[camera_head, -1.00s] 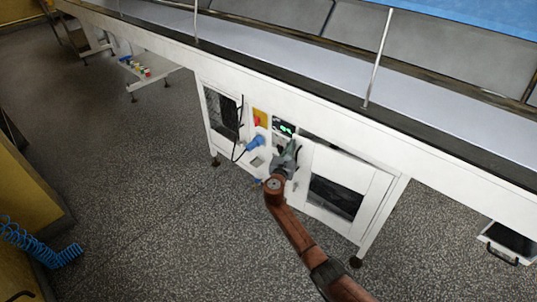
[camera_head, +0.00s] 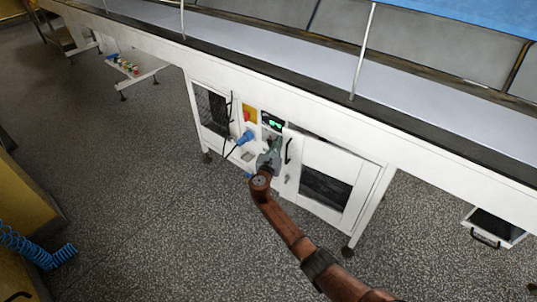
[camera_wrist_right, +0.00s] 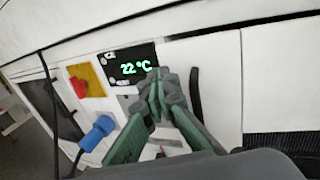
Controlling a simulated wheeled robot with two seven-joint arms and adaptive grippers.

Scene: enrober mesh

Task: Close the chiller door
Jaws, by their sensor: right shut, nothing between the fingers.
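The chiller is a white cabinet under the conveyor with a lit green display (camera_head: 272,122), which reads 22 °C in the wrist view (camera_wrist_right: 135,68). Its white door (camera_head: 346,168), with a dark grille (camera_head: 325,188), is at the right. A black handle (camera_head: 288,150) is near the door's left edge; it also shows in the wrist view (camera_wrist_right: 195,94). The door looks nearly in line with the cabinet front; I cannot tell if it is fully shut. My right gripper (camera_head: 272,148) is shut and empty, left of the handle, in front of the panel below the display. My left gripper is out of view.
A blue plug (camera_head: 244,138) with a black cable and a yellow-and-red switch (camera_head: 250,115) are left of the gripper. The conveyor edge (camera_head: 300,85) overhangs the cabinet. Grey floor (camera_head: 130,200) is open in front. A blue coiled hose (camera_head: 38,245) is at lower left.

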